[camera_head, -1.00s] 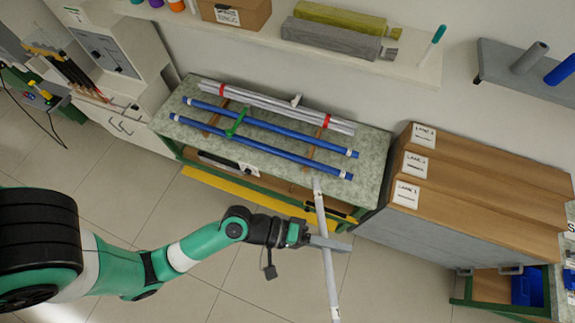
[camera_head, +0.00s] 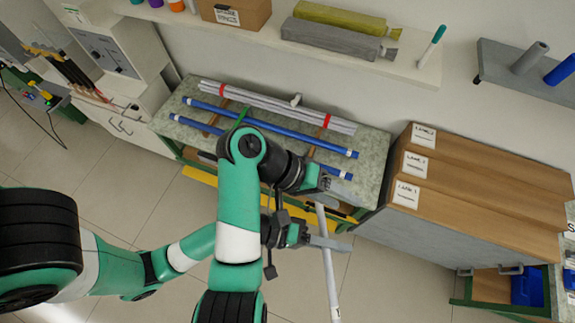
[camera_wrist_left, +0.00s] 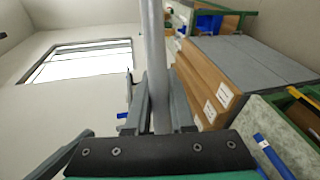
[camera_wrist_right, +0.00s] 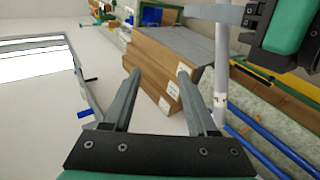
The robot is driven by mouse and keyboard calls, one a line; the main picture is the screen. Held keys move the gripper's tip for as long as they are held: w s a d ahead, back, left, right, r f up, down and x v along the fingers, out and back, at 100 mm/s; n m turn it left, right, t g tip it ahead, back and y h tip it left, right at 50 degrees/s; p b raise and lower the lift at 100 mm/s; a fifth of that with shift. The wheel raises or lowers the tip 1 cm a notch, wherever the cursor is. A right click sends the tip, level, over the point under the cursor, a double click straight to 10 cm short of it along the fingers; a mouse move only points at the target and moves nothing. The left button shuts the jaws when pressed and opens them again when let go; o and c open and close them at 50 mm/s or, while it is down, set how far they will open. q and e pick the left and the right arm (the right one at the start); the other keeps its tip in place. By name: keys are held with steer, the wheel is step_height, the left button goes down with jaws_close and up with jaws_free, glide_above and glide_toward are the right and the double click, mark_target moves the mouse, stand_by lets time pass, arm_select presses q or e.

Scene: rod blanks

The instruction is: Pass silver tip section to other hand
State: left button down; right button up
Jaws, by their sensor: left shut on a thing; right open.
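A silver rod section (camera_head: 329,280) stands out in front of the bench, held by my left gripper (camera_head: 325,243). In the left wrist view my left gripper (camera_wrist_left: 160,95) is shut around the rod (camera_wrist_left: 156,50), which runs up between its fingers. My right gripper (camera_head: 338,187) is near the rod's upper end, just above my left gripper in the head view. In the right wrist view my right gripper (camera_wrist_right: 159,73) is open and empty. There the rod (camera_wrist_right: 222,70) shows right of the right-hand finger, not between the fingers. Whether they touch is unclear.
The bench (camera_head: 375,150) behind carries blue rods (camera_head: 300,138) and bundled silver rods (camera_head: 270,105). Wooden lane boxes (camera_head: 480,190) stand to the right. My two grippers are close together. The floor in front is clear.

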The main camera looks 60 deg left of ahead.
steer(key=s+a+n+t+y, duration=0.2)
steer(key=s+a+n, duration=0.2)
steer(key=s+a, duration=0.65)
steer(key=x, duration=1.1)
steer(key=shift+d+f, duration=0.2)
steer(key=shift+f, duration=0.2)
steer(key=shift+s, duration=0.1)
jaws_close()
arm_select(q)
steer(key=c, duration=0.7)
jaws_free()
